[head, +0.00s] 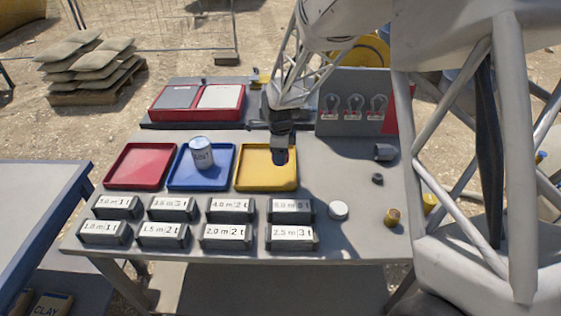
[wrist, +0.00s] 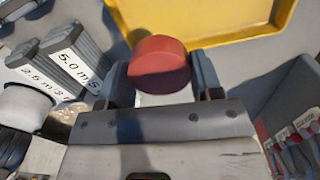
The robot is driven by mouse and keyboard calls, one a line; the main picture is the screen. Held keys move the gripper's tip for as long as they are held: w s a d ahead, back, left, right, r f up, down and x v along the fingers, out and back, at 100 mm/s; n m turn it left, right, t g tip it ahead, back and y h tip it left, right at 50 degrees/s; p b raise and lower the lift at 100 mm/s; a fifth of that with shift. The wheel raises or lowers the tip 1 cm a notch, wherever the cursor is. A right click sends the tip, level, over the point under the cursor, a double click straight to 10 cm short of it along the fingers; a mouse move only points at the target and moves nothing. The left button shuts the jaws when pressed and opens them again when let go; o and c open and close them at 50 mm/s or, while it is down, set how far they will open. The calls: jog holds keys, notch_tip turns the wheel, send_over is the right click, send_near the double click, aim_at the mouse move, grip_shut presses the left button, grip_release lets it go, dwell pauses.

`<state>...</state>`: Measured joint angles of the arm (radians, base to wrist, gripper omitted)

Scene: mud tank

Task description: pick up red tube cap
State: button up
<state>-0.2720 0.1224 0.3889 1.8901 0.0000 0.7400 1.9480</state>
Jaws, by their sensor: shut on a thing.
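The red tube cap (wrist: 159,66) is a round, dull red piece. In the wrist view it sits between the two dark fingers of my gripper (wrist: 160,85), which is shut on it. In the head view my gripper (head: 280,156) is over the yellow tray (head: 252,184) and covers part of it. I cannot make out the cap there, as the gripper and its shadow are dark. The yellow tray also shows beyond the cap in the wrist view (wrist: 235,42).
Several labelled blocks (head: 229,235) stand in two rows in front. A white cap (head: 338,210) and a brass piece (head: 392,217) lie at right. A panel (head: 345,98) stands behind.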

jog(key=shift+r, duration=0.4)
jog(key=shift+a, duration=0.1)
dwell(0.3)
